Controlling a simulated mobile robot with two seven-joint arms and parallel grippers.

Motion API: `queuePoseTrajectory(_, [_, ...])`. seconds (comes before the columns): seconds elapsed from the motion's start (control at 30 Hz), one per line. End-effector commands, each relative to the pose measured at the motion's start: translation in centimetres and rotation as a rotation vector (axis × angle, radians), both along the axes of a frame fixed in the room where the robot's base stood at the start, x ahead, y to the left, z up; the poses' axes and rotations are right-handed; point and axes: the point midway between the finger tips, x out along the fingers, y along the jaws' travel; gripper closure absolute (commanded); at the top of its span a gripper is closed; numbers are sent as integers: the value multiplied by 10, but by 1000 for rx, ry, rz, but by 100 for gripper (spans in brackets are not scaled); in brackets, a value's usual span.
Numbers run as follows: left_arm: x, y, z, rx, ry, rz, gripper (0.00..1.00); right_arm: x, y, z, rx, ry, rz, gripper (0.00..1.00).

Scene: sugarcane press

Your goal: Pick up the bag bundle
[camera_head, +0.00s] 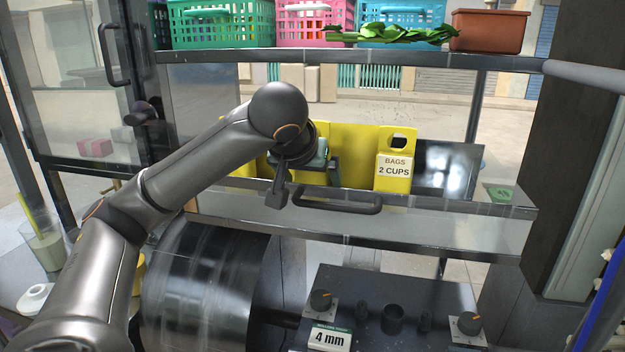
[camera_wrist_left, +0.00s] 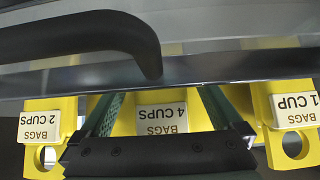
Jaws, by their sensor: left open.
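Yellow bag bundles stand in a row behind the metal bar of the shelf. One labelled "BAGS 2 CUPS" (camera_head: 397,150), with a handle hole, shows right of my left gripper (camera_head: 312,162) in the head view. My arm hides part of the others. In the left wrist view, turned upside down, the "4 CUPS" bundle (camera_wrist_left: 160,122) lies between the open fingers of my left gripper (camera_wrist_left: 160,103). The "2 CUPS" bundle (camera_wrist_left: 42,130) is at left and the "1 CUP" bundle (camera_wrist_left: 290,115) at right. Whether the fingers touch the middle bundle cannot be told. My right gripper is out of view.
A dark handle (camera_head: 337,203) sticks out in front of the bundles. Above, a shelf holds coloured baskets (camera_head: 220,28), green leaves (camera_head: 395,34) and a brown box (camera_head: 489,32). Below are a metal drum (camera_head: 200,285) and a panel with knobs (camera_head: 393,318). A cup (camera_head: 43,243) stands at left.

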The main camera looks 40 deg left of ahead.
Motion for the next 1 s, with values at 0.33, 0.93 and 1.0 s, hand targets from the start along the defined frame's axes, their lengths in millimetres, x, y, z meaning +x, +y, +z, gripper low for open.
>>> queuePoseTrajectory(0.33, [0, 0, 0, 0, 0, 0, 17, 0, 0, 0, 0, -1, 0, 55])
queuePoseTrajectory(0.93, [0, 0, 0, 0, 0, 0, 84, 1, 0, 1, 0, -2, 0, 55])
queuePoseTrajectory(1.0, [0, 0, 0, 0, -2, 1, 92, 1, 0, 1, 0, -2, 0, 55])
